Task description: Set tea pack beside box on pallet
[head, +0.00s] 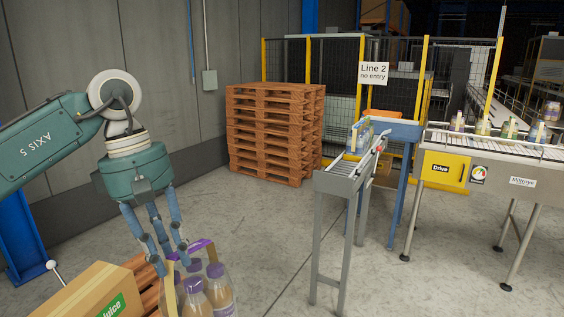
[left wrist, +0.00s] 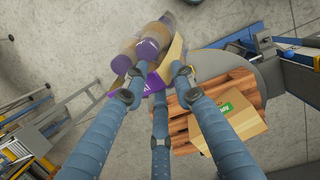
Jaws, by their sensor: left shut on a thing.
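The tea pack (head: 219,287) is a group of bottles with purple caps, light brown drink and a purple and yellow carrier. My left gripper (head: 168,262) is shut on its top; the pack's lower part is cut off by the frame. In the left wrist view the fingers close at the carrier of the pack (left wrist: 149,50). The cardboard box (head: 84,292), with a green juice label, is left of the pack and stands on the wooden pallet (head: 142,272). The wrist view shows the box (left wrist: 243,123) and bare pallet slats (left wrist: 183,127) beside it. My right gripper is out of view.
A stack of pallets (head: 270,132) stands by the wall. A narrow grey conveyor (head: 345,172) holds another pack (head: 361,135). The main conveyor (head: 485,165) carries several packs at the right. Yellow-posted fencing (head: 426,75) closes the back. Open floor (head: 260,235) lies between.

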